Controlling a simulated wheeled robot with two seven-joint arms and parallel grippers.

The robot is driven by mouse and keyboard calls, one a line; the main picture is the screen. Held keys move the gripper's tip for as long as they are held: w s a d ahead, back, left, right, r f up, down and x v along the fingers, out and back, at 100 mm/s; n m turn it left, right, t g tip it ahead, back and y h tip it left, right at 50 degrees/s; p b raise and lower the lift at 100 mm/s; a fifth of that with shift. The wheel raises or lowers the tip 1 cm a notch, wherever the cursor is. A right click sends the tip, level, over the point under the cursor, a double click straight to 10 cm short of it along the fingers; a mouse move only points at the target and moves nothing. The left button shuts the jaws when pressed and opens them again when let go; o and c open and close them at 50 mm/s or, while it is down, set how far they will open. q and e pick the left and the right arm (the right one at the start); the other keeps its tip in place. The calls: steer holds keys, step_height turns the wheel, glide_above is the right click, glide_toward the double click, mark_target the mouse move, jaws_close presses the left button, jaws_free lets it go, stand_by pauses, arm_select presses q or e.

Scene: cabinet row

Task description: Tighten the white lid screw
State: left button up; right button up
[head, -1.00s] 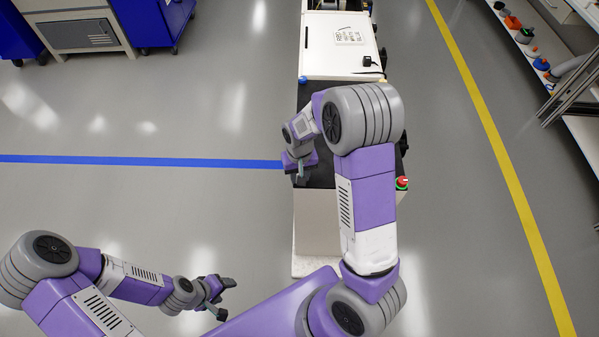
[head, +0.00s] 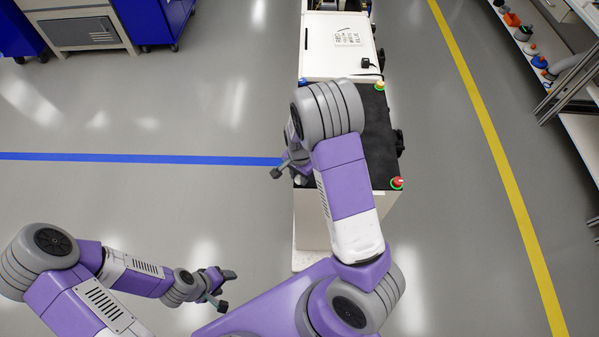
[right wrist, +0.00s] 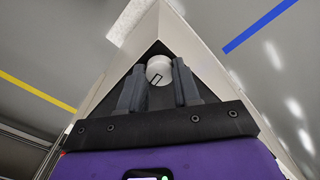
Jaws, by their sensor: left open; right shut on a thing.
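The white lid screw (right wrist: 159,67) is a round white cap with a dark rectangular mark. In the right wrist view it sits at the corner of the black cabinet top, between the fingertips of my right gripper (right wrist: 158,75). The right gripper is shut on it, with one finger on each side. In the head view my right gripper (head: 290,173) is at the near left corner of the black top (head: 377,135), and the screw is hard to make out there. My left gripper (head: 228,291) is open and empty over the floor at the lower left.
A red knob with a green ring (head: 397,183) stands at the near right corner. A yellow knob (head: 380,86) is at the far right corner. A white panel (head: 338,45) lies behind the black top. Shelves (head: 535,50) stand at the right.

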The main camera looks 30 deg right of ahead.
steer(key=shift+r+m+p, duration=0.1)
steer(key=shift+m+p, duration=0.3)
steer(key=shift+m, duration=0.5)
steer(key=o, duration=1.1)
steer(key=shift+c, duration=0.2)
step_height(320, 180, up, 8)
steer(key=shift+f+p, duration=0.25)
steer(key=shift+p, duration=0.8)
